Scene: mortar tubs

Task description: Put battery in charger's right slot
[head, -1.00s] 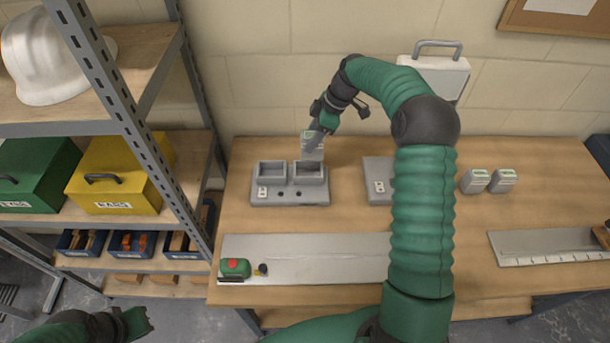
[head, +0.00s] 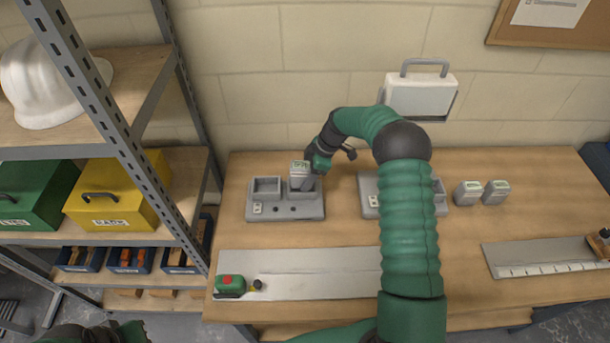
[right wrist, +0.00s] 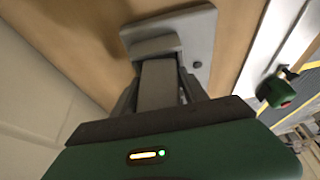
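A grey charger (head: 260,211) with two slots stands on the bench at the left; its left slot (head: 266,187) is empty. The battery's lower end appears to be in the slot; how deep is not clear. In the right wrist view the battery (right wrist: 160,85) is between the fingers, against the charger (right wrist: 200,30). My left gripper (head: 130,333) is at the bottom left edge, partly cut off, away from the bench.
A second charger (head: 369,196) stands to the right, partly behind my right arm. Two more batteries (head: 467,193) (head: 496,192) stand right of it. A tape measure (head: 229,286) lies on a metal strip (head: 320,273) in front. Shelving (head: 120,150) stands at the left.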

